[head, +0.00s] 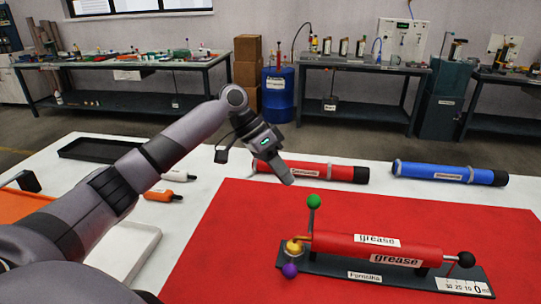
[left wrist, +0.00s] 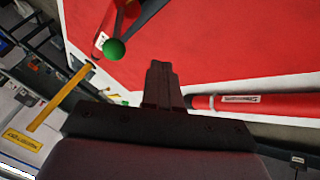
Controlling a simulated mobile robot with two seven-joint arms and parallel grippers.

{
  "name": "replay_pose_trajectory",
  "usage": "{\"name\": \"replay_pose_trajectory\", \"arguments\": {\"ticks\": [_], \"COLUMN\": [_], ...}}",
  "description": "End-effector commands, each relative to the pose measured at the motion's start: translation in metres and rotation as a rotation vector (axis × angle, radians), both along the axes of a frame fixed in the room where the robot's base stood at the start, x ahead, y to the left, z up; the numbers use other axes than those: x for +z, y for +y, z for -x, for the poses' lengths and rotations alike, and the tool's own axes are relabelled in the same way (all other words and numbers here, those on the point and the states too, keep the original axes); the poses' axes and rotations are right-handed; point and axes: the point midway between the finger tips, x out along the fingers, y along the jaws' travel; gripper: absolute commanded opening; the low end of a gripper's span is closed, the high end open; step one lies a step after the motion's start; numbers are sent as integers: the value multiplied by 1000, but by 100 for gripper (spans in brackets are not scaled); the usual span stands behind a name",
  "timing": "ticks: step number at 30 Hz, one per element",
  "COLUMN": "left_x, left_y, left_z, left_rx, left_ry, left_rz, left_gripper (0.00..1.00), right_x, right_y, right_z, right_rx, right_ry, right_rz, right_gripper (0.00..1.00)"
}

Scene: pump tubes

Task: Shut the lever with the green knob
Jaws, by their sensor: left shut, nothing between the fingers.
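The green knob (head: 314,201) tops a thin lever (head: 311,221) that stands nearly upright at the left end of the red grease pump tube (head: 376,247). The tube lies on a dark base plate (head: 350,280) on the red mat. A purple knob (head: 290,270) sits below the brass fitting (head: 294,247). My left gripper (head: 289,180) is shut and empty, above and left of the green knob and apart from it. In the left wrist view the green knob (left wrist: 114,48) is left of the shut fingers (left wrist: 160,66). My right gripper is not seen.
A red tube (head: 320,171) and a blue tube (head: 450,173) lie along the back of the white table. The red mat (head: 440,215) is bare around the pump.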

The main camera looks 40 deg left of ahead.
Motion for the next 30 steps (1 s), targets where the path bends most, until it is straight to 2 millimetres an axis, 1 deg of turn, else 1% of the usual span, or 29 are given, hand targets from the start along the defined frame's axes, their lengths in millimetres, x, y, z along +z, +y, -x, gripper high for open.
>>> {"name": "replay_pose_trajectory", "arguments": {"ticks": [1, 2, 4, 9, 12, 17, 30], "left_x": [-9, -15, -10, -9, -8, -8, -7], "left_y": [-8, -11, -19, -37, -43, -46, -46], "left_z": [-1, -2, 1, 8, 10, 12, 10], "left_rx": [-3, -3, -4, -4, -3, 0, 0], "left_ry": [3, 3, -3, -1, -1, 0, -8], "left_rz": [1, 1, -2, -2, -1, -1, -4], "left_gripper": [0, 0, 0, 0, 0, 0, 0], "right_x": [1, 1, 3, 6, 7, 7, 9], "right_y": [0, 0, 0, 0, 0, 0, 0], "right_z": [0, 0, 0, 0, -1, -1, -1], "right_rx": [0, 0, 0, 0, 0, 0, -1], "right_ry": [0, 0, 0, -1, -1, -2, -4], "right_rz": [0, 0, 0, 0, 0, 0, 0], "right_gripper": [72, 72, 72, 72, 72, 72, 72]}}
